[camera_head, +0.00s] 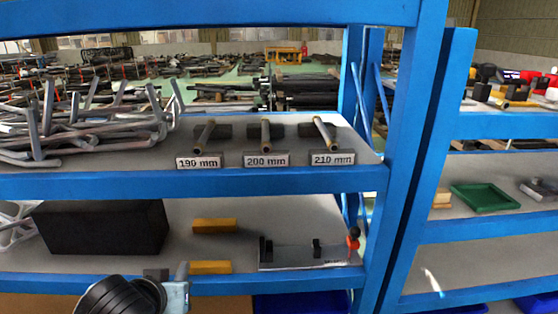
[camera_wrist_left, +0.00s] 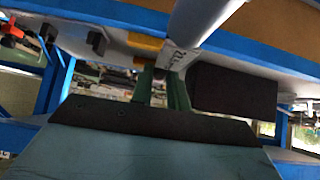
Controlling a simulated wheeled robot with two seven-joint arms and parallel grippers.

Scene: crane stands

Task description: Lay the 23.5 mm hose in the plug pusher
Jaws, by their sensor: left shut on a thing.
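The plug pusher (camera_head: 305,257) lies on the lower shelf at the right, a pale flat base with dark blocks and a red-and-black knob at its right end. It also shows upside down at the upper left of the left wrist view (camera_wrist_left: 97,41). My left gripper (camera_wrist_left: 163,78) is shut on a grey tube, the hose (camera_wrist_left: 205,18), which bears a white label too blurred to read surely. In the head view the hose (camera_head: 182,271) shows at the bottom left, in front of the lower shelf, apart from the pusher. My right gripper is out of view.
A large black box (camera_head: 100,228) and two yellow blocks (camera_head: 214,225) stand on the lower shelf left of the pusher. Short tubes with 190, 200 and 210 mm labels (camera_head: 265,160) lie on the shelf above. A blue post (camera_head: 405,150) rises at the right.

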